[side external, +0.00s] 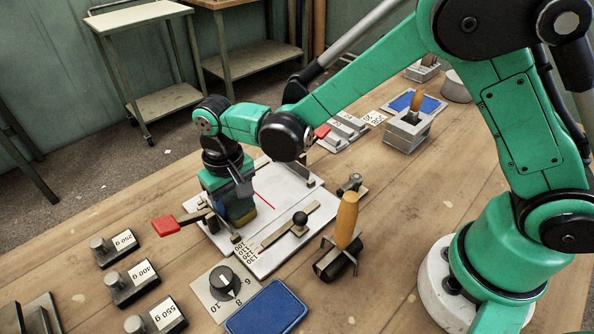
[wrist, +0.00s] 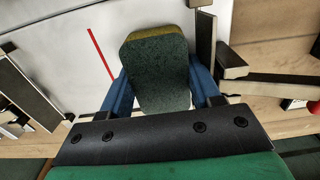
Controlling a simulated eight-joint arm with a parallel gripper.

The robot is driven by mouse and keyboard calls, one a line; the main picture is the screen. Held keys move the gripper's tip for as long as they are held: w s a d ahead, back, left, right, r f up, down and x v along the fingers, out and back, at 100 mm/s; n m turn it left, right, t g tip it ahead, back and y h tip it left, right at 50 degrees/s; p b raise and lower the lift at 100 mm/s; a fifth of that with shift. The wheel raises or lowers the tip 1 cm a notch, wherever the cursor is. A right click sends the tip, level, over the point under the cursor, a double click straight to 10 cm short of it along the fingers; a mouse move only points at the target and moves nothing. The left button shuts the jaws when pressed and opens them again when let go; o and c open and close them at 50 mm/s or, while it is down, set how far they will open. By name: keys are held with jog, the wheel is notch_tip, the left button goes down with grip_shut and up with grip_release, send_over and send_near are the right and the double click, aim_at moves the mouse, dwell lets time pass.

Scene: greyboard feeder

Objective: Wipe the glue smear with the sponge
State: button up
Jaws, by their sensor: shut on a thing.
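My gripper (wrist: 160,95) is shut on the sponge (wrist: 155,72), with a blue finger on each side of it in the wrist view. The sponge has a dark green face and a yellowish layer along its far edge. In the side view the sponge (side external: 243,218) is low over the left part of the white feeder board (side external: 285,205); I cannot tell whether it touches. A thin red line (side external: 264,200) lies on the board just right of the sponge, and it also shows in the wrist view (wrist: 102,53). I see no glue smear; the sponge and gripper may hide it.
A red-handled lever (side external: 167,227) stands at the board's left edge. A black-knobbed bar (side external: 299,222) and a wooden-handled roller (side external: 345,225) stand at the front right. Several weights (side external: 130,280), a dial (side external: 224,282) and a blue pad (side external: 268,308) occupy the near table.

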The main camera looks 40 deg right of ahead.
aim_at(281, 181)
jog(key=shift+d, duration=5.1)
jog(key=shift+a+r, duration=0.1)
jog(key=shift+r, duration=2.95)
jog(key=shift+r, duration=1.5)
